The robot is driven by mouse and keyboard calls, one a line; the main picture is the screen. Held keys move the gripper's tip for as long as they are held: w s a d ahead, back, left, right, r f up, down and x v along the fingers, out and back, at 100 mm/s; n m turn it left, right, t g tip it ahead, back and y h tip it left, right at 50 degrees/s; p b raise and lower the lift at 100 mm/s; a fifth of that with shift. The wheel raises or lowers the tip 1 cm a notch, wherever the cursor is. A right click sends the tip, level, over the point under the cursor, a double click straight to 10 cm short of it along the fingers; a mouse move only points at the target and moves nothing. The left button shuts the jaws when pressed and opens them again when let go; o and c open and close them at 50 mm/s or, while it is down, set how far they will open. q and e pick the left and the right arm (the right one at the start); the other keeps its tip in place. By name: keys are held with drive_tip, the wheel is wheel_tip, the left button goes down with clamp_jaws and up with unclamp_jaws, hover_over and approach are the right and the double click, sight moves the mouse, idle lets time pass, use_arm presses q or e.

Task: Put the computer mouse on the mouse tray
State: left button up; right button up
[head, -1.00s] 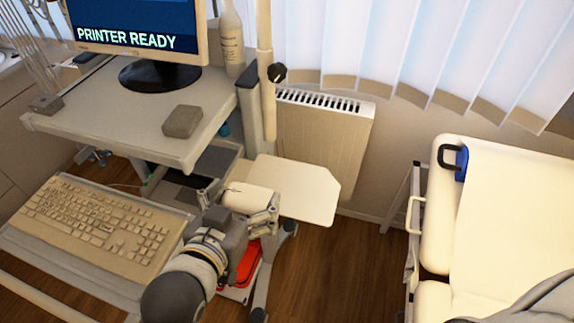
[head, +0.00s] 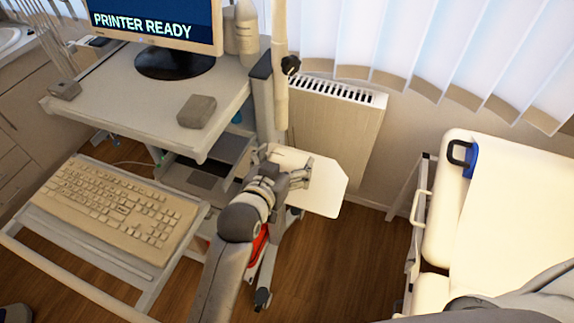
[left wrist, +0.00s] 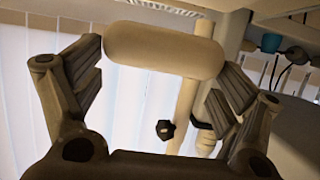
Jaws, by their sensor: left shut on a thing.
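The computer mouse is the pale, rounded body (left wrist: 163,50) between the finger pads in the left wrist view. My left gripper (head: 284,168) is shut on it, with one finger at each end; the gripper also shows in the left wrist view (left wrist: 166,78). In the head view the mouse is hard to make out against the pale tray and behind the fingers. The mouse tray (head: 325,192) is a flat, cream plate beside the cart's post. My left gripper is over its left part. Whether the mouse touches the tray I cannot tell. My right gripper is out of view.
The cart's upper shelf (head: 140,105) holds a monitor (head: 160,25) and a grey block (head: 197,111). A keyboard (head: 120,210) lies left of my arm. The post (head: 280,80) and a radiator (head: 335,120) stand behind the tray. A bed (head: 510,220) is at the right.

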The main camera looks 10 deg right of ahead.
sight(287, 161)
use_arm(q)
drive_tip(key=shift+w+d+f, duration=0.2)
drive_tip(key=shift+w+f, duration=0.3)
drive_tip(key=shift+f, duration=0.1)
drive_tip(key=shift+w+d+f, duration=0.2)
drive_tip(key=shift+w+f, duration=0.3)
drive_tip(key=shift+f, duration=0.1)
drive_tip(key=shift+w+f+p, duration=0.1)
drive_tip(key=shift+f+p, duration=0.25)
drive_tip(key=shift+p, duration=0.05)
wheel_tip(287, 161, down, 2)
drive_tip(key=shift+f+p, duration=0.25)
drive_tip(key=shift+p, duration=0.25)
drive_tip(key=shift+f, duration=0.1)
drive_tip(key=o, duration=0.8)
